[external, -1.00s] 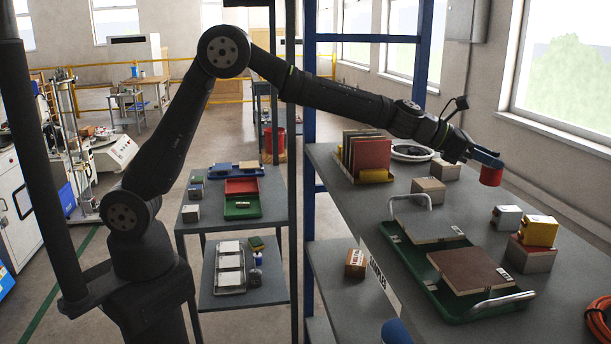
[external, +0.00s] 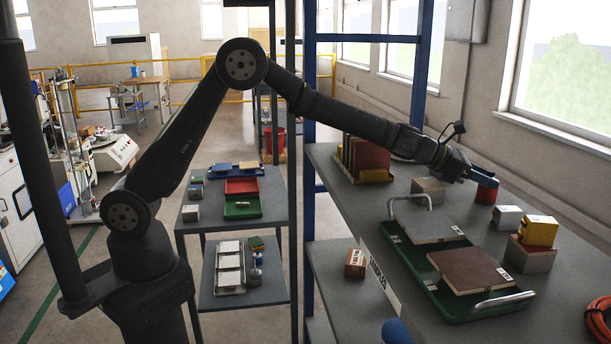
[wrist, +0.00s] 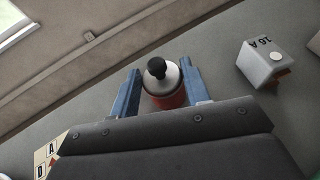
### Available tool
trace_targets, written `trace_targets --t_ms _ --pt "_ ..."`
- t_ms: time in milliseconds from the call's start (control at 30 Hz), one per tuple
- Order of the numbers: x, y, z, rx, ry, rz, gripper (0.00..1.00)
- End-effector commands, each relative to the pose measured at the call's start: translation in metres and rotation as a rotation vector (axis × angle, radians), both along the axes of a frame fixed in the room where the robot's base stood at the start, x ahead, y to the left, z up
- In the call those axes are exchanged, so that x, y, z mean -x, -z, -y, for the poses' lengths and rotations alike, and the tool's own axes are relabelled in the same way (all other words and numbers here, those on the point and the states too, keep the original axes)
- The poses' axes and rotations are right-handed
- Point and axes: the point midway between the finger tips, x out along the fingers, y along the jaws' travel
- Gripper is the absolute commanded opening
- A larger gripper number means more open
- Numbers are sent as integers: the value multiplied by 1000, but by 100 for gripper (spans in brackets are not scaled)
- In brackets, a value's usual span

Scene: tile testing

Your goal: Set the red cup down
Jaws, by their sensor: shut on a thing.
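The red cup (external: 487,193) is upright near the far side of the grey bench. My gripper (external: 482,177) is at its upper part, with the blue fingers on either side. In the wrist view the red cup (wrist: 166,102) shows between the fingers of my gripper (wrist: 160,72), with a pale top and a black knob. My gripper is shut on the cup. The cup's base is at or very close to the bench top; I cannot tell whether it touches.
A small grey block (external: 507,218) stands just in front of the cup, marked "16 A" in the wrist view (wrist: 262,65). A beige block (external: 428,190) is to its left. A yellow box (external: 539,230) sits on another block. A green tray (external: 478,310) holds two tiles.

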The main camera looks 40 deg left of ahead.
Motion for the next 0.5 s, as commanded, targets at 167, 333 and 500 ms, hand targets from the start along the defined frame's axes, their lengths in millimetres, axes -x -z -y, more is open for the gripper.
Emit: trace_targets --t_ms 167,333,500 --pt "0 4 0 -1 0 0 45" --pt "0 3 0 0 0 1 64" --pt "0 3 0 0 0 1 64"
